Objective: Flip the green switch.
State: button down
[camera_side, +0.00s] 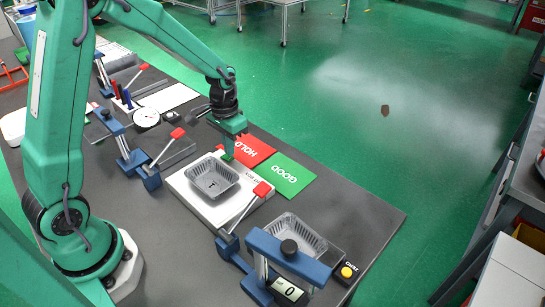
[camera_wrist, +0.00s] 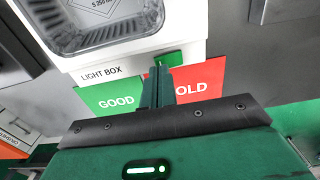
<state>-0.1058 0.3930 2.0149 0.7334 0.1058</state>
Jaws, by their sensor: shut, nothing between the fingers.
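The green switch (camera_wrist: 168,60) sits on the edge of the white light box (camera_wrist: 80,72), beside its label, in the wrist view. In the side view the light box (camera_side: 191,203) lies flat on the dark table, and the switch is mostly hidden by my gripper (camera_side: 228,152). My gripper is shut and empty, pointing down. In the wrist view its fingertips (camera_wrist: 158,72) are right at the switch and overlap it. I cannot tell whether they touch it or which way the switch is set.
A foil tray (camera_side: 234,178) stands on the light box. A red HOLD card (camera_side: 262,149) and green GOOD card (camera_side: 289,177) lie beside it. A red-handled clamp (camera_side: 262,189) and a blue gauge frame (camera_side: 275,249) with another tray stand nearer. A yellow-button box (camera_side: 346,271) sits right.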

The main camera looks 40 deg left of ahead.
aim_at(229, 160)
jog(key=shift+f, duration=1)
dwell(0.8)
jog(key=shift+r, duration=3.5)
jog(key=shift+r, duration=0.15)
jog(key=s+d+r+t, duration=0.2)
jog(key=s+r, duration=0.5)
jog(key=s, duration=0.2)
jog(key=s+d+r+t, duration=0.2)
jog(key=s+r, duration=0.4)
jog(key=s, duration=0.3)
jog(key=shift+d+r+t, duration=0.15)
jog(key=shift+r+t, duration=0.2)
jog(key=shift+t, duration=0.45)
